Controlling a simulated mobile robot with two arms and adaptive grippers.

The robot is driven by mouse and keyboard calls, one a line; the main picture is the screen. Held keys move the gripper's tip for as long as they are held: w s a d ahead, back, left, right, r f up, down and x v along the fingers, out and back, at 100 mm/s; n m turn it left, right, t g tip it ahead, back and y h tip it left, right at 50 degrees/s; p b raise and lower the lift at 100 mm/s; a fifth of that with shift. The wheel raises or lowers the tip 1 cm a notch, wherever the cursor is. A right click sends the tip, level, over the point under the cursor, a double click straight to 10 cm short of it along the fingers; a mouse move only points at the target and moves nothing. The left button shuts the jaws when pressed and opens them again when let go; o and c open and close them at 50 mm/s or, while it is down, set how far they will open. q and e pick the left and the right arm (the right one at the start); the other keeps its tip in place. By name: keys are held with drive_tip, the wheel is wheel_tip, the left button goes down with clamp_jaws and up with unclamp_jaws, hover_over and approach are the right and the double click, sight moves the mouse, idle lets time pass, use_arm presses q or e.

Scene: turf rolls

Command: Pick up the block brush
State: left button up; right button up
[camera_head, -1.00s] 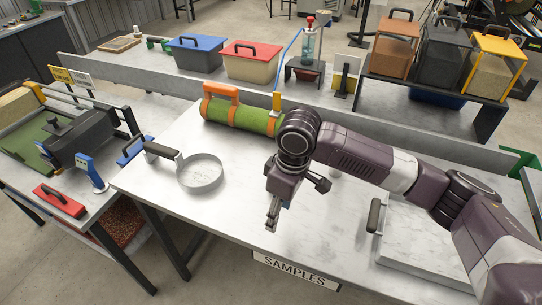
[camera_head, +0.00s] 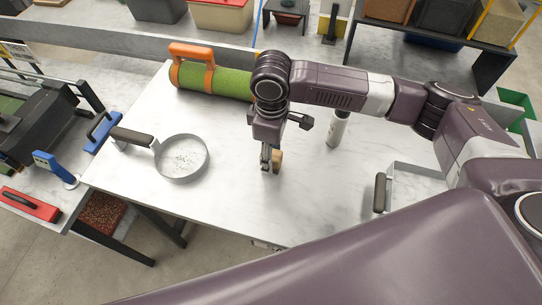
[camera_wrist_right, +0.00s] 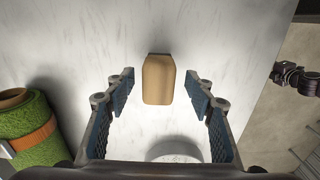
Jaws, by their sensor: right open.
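The block brush appears as a small tan wooden block (camera_wrist_right: 158,80) in the middle of the right wrist view. In the head view it (camera_head: 277,160) stands on the white marbled table, partly hidden by my right gripper. My right gripper (camera_head: 268,165) points down over the table beside the block. In the right wrist view, the fingers of this gripper (camera_wrist_right: 161,90) are open, one on each side of the block with gaps showing. I cannot tell whether the fingertips are level with it. Its bristles are not visible. My left gripper is not in view.
A green turf roll (camera_head: 222,81) with orange straps lies behind the gripper. A round grey pan with a dark handle (camera_head: 182,158) is to the left. A white cylinder (camera_head: 338,130) stands to the right, beyond a metal tray (camera_head: 412,180). Table in front is clear.

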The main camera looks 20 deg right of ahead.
wheel_tip(320, 180, down, 2)
drive_tip(key=shift+w+f, duration=0.1)
drive_tip(key=shift+f, duration=0.05)
drive_tip(key=c, duration=0.7)
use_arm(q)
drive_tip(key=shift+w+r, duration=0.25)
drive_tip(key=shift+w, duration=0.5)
use_arm(e)
drive_tip(key=c, duration=0.6)
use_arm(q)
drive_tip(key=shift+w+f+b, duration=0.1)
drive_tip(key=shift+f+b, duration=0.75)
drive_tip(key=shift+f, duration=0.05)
use_arm(e)
wheel_tip(320, 180, up, 20)
drive_tip(key=shift+r, duration=0.1)
